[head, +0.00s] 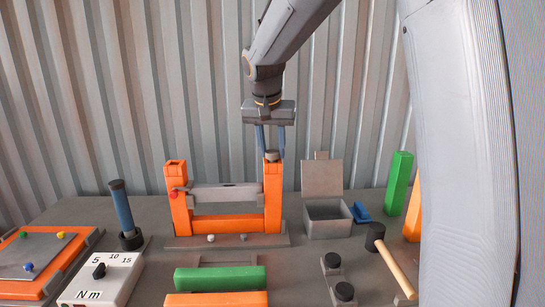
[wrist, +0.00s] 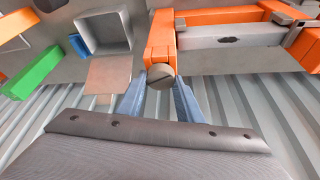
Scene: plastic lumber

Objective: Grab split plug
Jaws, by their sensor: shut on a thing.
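The split plug (wrist: 161,76) is a round grey piece with a slot line across its face, at the top end of an orange post (wrist: 160,45). In the head view the plug (head: 271,155) shows as a small grey piece at the top of the right orange post (head: 273,195). My gripper (head: 271,152) points down over this post, with its two blue fingers on either side of the plug. In the wrist view the fingers (wrist: 159,90) are shut on the plug. Whether the plug is still seated in the post is hard to tell.
A grey bar (head: 226,196) spans the two posts, with a red knob (head: 173,194) at the left. A grey open box (head: 328,223) stands to the right, beside a blue piece (head: 361,212). A mallet (head: 390,258), green beam (head: 220,278) and torque box (head: 103,278) lie in front.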

